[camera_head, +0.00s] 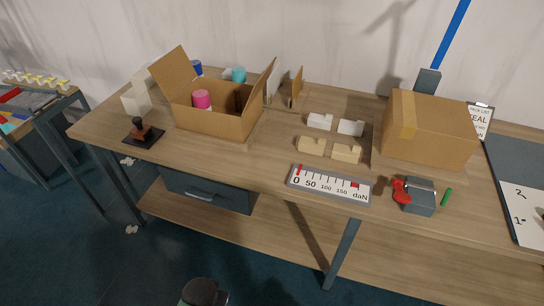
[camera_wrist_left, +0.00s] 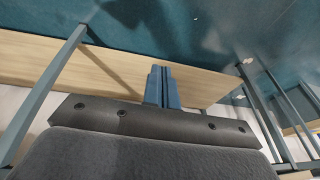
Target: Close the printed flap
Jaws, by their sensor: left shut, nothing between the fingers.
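An open cardboard box (camera_head: 212,121) stands on the workbench at the back left. Its left flap (camera_head: 175,72) stands up, leaning outward, and its right flap (camera_head: 262,88) stands up too. I cannot make out print on either flap. A pink cylinder (camera_head: 202,99) shows inside the box. My left gripper (camera_wrist_left: 161,85) shows in the left wrist view, with its blue fingers together and empty, pointing at the bench's lower structure and floor. It is away from the box. I see no right gripper.
A taped closed box (camera_head: 430,129) stands at the right. A stamp on a dark pad (camera_head: 143,133) lies left of the open box. Pale blocks (camera_head: 330,149), a scale plate (camera_head: 330,186) and a red-handled tape dispenser (camera_head: 415,195) occupy the middle and front right. The bench front (camera_head: 235,158) is clear before the open box.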

